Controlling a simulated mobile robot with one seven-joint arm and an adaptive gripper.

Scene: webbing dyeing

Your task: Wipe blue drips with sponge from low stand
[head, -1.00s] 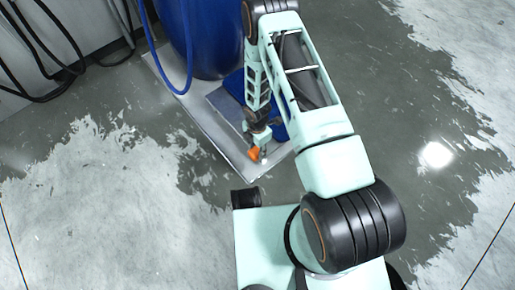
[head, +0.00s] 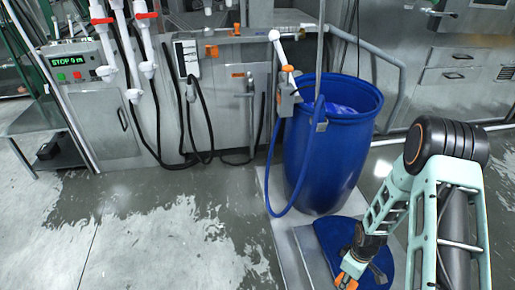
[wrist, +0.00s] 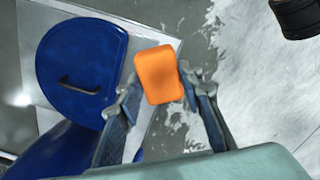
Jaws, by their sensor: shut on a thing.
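An orange sponge (wrist: 160,77) is held between the two fingers of my gripper (wrist: 157,92) in the wrist view. The fingers press on its sides, and its broad face shows. In the head view the orange of the sponge (head: 345,281) and my gripper (head: 348,272) are at the bottom edge, partly cut off. A low grey platform (head: 284,232) lies on the floor under a blue barrel (head: 318,165). The gripper is over or close to the platform's near end; its height cannot be told. No distinct blue drips can be made out.
A blue lid (wrist: 82,45) with a dark handle lies on the platform, left of the sponge in the wrist view. A blue hose (head: 272,170) loops down beside the barrel. A grey machine (head: 235,110) with pipes stands behind. Wet floor at left is open.

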